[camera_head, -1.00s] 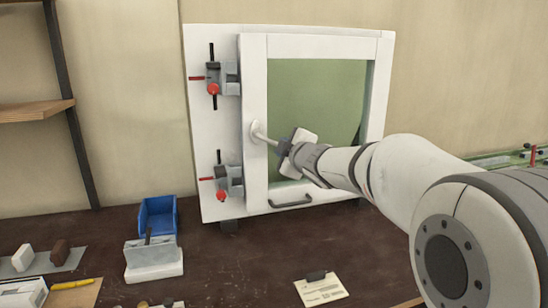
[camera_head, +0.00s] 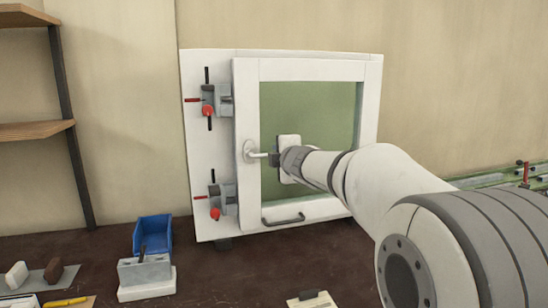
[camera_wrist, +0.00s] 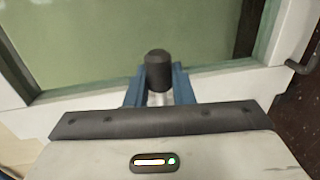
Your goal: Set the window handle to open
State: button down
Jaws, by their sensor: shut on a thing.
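The window (camera_head: 310,208) has a white frame around a green pane (camera_head: 315,105) and stands upright on the bench. Its white handle (camera_head: 251,151) is on the left side of the frame. The lever points right and is nearly level in the head view. My gripper (camera_head: 273,159) is shut on the lever's free end, in front of the pane. In the wrist view, a dark cylindrical tip of the handle (camera_wrist: 158,71) sits between the blue fingers of my gripper (camera_wrist: 158,90). The fingers cover part of the lever.
Two clamps with red knobs, an upper (camera_head: 210,101) and a lower (camera_head: 216,200), are on the white board left of the window. A dark bar handle (camera_head: 284,220) is on the window's bottom rail. A blue bin (camera_head: 152,234) and a grey-white block (camera_head: 145,277) stand at lower left.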

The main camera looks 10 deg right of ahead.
jog(key=shift+a, duration=0.15)
jog(key=c, duration=1.5)
grip_release()
jog(key=shift+a, duration=0.1)
jog(key=shift+o, duration=1)
jog(key=shift+d, duration=0.2)
jog(key=p+v, duration=0.1)
jog(key=v, duration=0.7)
jog(key=shift+w, duration=0.1)
